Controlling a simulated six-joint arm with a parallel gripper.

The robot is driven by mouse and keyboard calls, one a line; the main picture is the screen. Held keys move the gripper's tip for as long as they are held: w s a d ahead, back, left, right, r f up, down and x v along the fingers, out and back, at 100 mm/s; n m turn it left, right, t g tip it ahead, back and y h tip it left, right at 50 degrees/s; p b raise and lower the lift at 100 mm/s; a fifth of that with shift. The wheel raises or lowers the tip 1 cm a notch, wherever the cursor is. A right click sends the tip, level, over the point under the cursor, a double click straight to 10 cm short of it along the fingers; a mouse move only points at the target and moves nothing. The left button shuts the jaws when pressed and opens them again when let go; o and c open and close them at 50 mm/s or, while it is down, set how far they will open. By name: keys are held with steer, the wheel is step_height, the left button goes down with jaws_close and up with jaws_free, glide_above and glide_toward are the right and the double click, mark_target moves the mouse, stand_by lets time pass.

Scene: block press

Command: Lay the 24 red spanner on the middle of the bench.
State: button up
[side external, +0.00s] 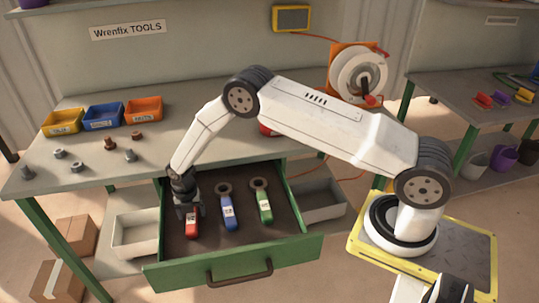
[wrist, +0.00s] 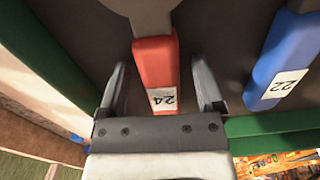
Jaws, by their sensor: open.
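The red spanner (side external: 192,224) lies in the open green drawer (side external: 235,263), leftmost of three spanners. In the wrist view its red handle (wrist: 155,65) carries a white label reading 24. My gripper (side external: 187,207) is down in the drawer at this spanner. In the wrist view my gripper (wrist: 162,85) is open, with one finger on each side of the red handle and a gap showing beside it. The spanner's head is mostly hidden by my arm in the side view. The bench (side external: 185,152) stands behind and above the drawer, and its middle is partly behind my arm.
A blue spanner (side external: 228,212), labelled 22 in the wrist view (wrist: 285,60), and a green spanner (side external: 263,206) lie to the right. Yellow, blue (side external: 104,116) and orange bins and loose nuts and bolts (side external: 110,143) occupy the bench's left. A red object (side external: 267,129) stands behind my arm.

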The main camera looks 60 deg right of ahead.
steer(key=shift+r, duration=0.1)
steer(key=shift+w+a+r, duration=0.1)
steer(key=shift+a+r, duration=0.05)
steer(key=shift+r, duration=3.7)
